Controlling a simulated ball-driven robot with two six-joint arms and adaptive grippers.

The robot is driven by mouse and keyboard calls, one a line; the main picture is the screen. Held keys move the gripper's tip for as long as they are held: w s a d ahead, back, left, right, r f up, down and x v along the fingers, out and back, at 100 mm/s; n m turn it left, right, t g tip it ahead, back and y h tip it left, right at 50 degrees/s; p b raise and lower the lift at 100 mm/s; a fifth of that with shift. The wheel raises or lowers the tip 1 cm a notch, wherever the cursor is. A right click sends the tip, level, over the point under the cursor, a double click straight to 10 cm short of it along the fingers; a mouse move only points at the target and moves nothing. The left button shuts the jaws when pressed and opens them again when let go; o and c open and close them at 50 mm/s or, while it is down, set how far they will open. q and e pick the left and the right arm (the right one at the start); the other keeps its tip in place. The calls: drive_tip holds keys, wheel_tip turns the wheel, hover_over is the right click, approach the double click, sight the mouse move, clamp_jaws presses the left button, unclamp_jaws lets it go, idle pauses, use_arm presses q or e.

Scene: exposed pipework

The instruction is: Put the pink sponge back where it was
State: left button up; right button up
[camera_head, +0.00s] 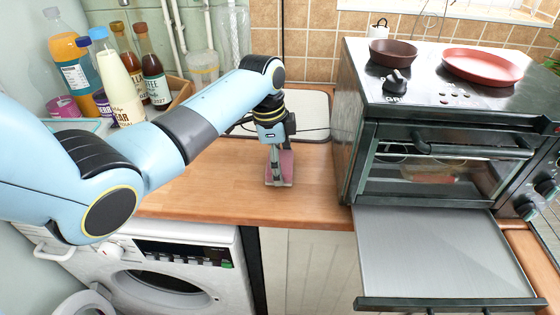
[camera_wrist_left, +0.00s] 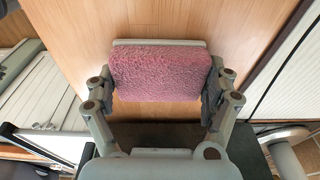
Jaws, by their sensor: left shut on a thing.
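The pink sponge (camera_head: 287,166) is at the wooden counter near its front edge, left of the oven, in the head view. In the left wrist view the pink sponge (camera_wrist_left: 160,73) lies across between the two fingers. My left gripper (camera_head: 279,170) points down and is shut on the sponge; its fingers (camera_wrist_left: 160,88) press the sponge's two ends in the wrist view. I cannot tell whether the sponge touches the counter. My right gripper is in neither view.
The wooden counter (camera_head: 218,190) is clear around the sponge. A pale tray or board (camera_head: 312,103) lies behind. The oven (camera_head: 440,160) stands right, with its door (camera_head: 440,250) open downward. Bottles (camera_head: 122,85) stand at the left. A washing machine (camera_head: 190,275) is below.

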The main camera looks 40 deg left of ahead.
use_arm(q)
drive_tip(key=shift+f, duration=0.15)
drive_tip(key=o, duration=0.7)
drive_tip(key=shift+f, duration=0.1)
drive_tip(key=shift+o, duration=1.2)
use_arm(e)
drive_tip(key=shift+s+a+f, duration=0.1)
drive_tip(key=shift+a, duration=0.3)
use_arm(q)
drive_tip(key=shift+r, duration=0.25)
wheel_tip(320, 180, up, 12)
drive_tip(key=s+a, duration=0.1)
drive_tip(key=shift+a+f+b, duration=0.15)
drive_tip(key=shift+a+b, duration=0.05)
drive_tip(key=shift+b, duration=0.15)
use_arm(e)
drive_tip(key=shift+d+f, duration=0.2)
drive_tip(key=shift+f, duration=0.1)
